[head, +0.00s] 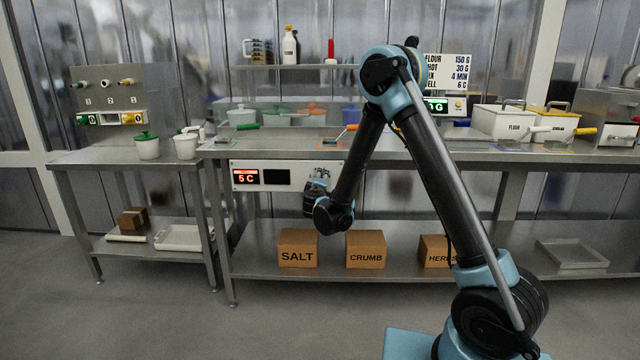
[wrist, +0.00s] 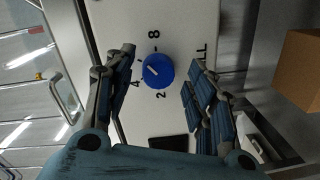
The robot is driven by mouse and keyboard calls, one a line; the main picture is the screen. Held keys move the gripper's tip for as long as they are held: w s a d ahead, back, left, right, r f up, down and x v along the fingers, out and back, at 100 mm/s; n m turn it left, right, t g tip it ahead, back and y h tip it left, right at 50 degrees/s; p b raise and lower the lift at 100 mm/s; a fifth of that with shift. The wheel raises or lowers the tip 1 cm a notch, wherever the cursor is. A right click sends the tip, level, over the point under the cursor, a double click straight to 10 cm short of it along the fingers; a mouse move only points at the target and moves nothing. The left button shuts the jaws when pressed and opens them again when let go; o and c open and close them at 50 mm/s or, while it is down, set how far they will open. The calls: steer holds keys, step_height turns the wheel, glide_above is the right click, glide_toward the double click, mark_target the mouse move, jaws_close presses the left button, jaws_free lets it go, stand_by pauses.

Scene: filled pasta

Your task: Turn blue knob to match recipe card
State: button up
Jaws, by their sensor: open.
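The blue knob (wrist: 158,71) is on a white panel (wrist: 185,25) in the wrist view. Its white pointer mark aims at the picture's left, and the dial figures 8, 4 and 2 show around it. My gripper (wrist: 161,58) is open, with one finger on each side of the knob and gaps showing. In the head view my gripper (head: 318,182) is before the panel (head: 300,173) under the counter and hides the knob. A red display (head: 247,178) reads 5 C. The recipe card (head: 447,72) is partly behind my arm; its visible lines include 150 G, 30 G, 4 MIN and a last line with 6.
Boxes marked SALT (head: 298,248), CRUMB (head: 366,250) and HERBS (head: 436,249) stand on the lower shelf. The steel counter (head: 375,150) lies above the panel. A side table (head: 100,158) with white pots stands left. The floor in front is clear.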

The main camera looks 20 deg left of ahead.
steer(key=f+v, duration=0.1)
steer(key=v, duration=1)
steer(key=shift+r, duration=0.4)
steer(key=shift+s+d, duration=0.1)
